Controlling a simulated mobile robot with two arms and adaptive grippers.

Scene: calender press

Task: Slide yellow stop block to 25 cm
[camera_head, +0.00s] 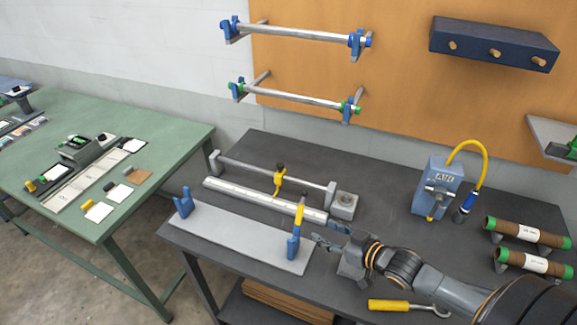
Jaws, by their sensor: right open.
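The yellow stop block (278,183) with a black knob on top sits on the thin grey rail (235,170), right of its middle. Its lower end reaches the long pale scale bar (245,194) in front; the scale marks are too small to read. My right gripper (322,238) is open and empty, low over the dark table. It is to the right of and nearer than the stop block, clearly apart from it, beside the front blue bracket. My left gripper is not in view.
A grey plate (235,238) carries two blue brackets (184,203). A yellow piece (300,208) stands near the bar's right end. A blue air unit (436,185) with a yellow hose, a yellow-handled hook (388,305) and brown rolls (528,232) stand to the right. A green table (160,140) is left.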

